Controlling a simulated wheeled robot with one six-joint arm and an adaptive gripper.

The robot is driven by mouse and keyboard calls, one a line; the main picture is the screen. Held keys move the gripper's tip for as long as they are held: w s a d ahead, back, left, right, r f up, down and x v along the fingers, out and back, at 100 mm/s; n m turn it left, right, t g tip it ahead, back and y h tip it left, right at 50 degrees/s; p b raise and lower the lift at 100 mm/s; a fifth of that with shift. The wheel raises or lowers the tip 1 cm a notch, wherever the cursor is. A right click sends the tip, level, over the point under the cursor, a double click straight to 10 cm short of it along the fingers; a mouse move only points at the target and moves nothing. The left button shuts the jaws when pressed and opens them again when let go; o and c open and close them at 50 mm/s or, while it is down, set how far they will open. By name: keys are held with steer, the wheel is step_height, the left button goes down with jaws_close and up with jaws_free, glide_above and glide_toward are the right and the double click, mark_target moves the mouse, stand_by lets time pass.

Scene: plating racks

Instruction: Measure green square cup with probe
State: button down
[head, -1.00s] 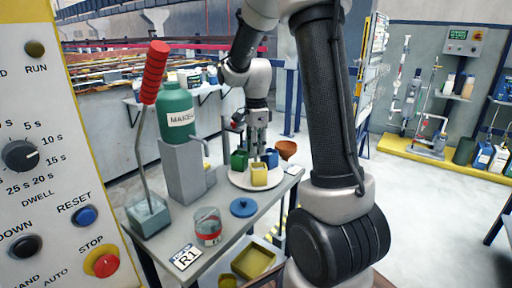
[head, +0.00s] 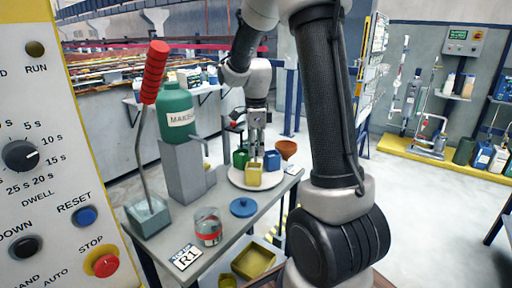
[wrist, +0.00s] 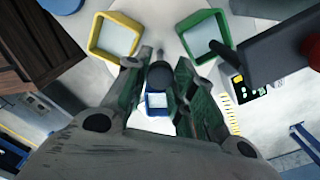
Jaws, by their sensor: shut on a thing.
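A round white plate (head: 238,181) on the grey table carries a green square cup (head: 240,158), a yellow square cup (head: 254,174) and a blue square cup (head: 272,160). In the wrist view, the green cup (wrist: 228,38) is at upper right, the yellow cup (wrist: 93,36) at upper left and the blue cup (wrist: 157,101) low between my fingers. My gripper (wrist: 160,82) is shut on a dark round-ended thing (wrist: 160,74), seen end-on, probably the probe. In the head view, my gripper (head: 257,138) hangs above the plate; its hold is unclear there.
A dark device (wrist: 283,58) with a red part reaches over the green cup in the wrist view. A green bottle (head: 175,112) on a grey stand, a glass jar (head: 208,226) and a blue lid (head: 243,207) stand nearby. A brown bowl (head: 287,149) is behind the plate.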

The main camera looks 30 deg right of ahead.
steer(key=c, duration=1.2)
jaws_free()
steer(key=shift+r, duration=0.1)
step_height(320, 180, up, 12)
steer(key=shift+f, duration=0.1)
